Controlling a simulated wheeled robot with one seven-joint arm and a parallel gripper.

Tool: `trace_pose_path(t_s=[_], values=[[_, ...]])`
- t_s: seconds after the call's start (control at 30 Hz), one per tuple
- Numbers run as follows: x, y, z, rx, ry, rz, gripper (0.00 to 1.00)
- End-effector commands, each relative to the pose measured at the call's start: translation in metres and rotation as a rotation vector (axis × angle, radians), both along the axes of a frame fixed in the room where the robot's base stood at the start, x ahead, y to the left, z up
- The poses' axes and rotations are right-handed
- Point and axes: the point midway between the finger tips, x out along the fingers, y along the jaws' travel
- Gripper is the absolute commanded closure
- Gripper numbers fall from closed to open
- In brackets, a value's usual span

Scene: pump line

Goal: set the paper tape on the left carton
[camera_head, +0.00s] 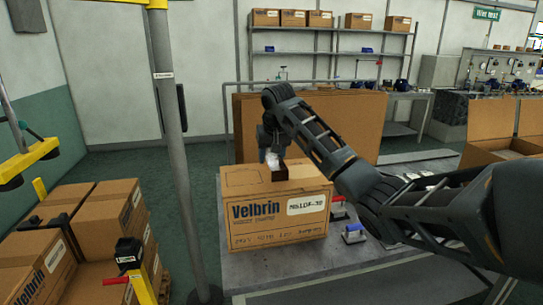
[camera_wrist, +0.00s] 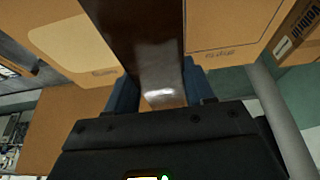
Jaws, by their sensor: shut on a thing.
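The brown paper tape (camera_wrist: 147,45) is between my gripper's two blue fingers in the wrist view. My gripper (camera_head: 275,163) is shut on it. In the head view the tape (camera_head: 280,175) shows as a small dark brown piece at the top of the closed Velbrin carton (camera_head: 255,238), near its middle. I cannot tell whether the tape touches the carton top. This carton stands on the grey table, left of an open carton (camera_head: 490,120). Part of the tape is hidden by my gripper.
Flat brown boards (camera_head: 345,115) stand behind the carton. Red and blue handled tools (camera_head: 353,233) lie at its right. A grey post (camera_head: 170,90) rises left of the table (camera_head: 290,268). Stacked cartons (camera_head: 100,215) stand at the lower left. Shelves line the wall.

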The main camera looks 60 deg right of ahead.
Motion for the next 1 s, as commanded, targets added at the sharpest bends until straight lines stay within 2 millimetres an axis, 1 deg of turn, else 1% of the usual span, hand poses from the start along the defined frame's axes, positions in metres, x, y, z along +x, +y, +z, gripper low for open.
trace_pose_path(t_s=[0.17,0.6,1.0], values=[[0.0,0.0,-0.005,0.0,0.0,0.001,0.81],[0.0,0.0,-0.031,-0.001,0.0,0.001,0.81],[0.0,0.0,-0.032,0.0,0.0,0.0,0.81]])
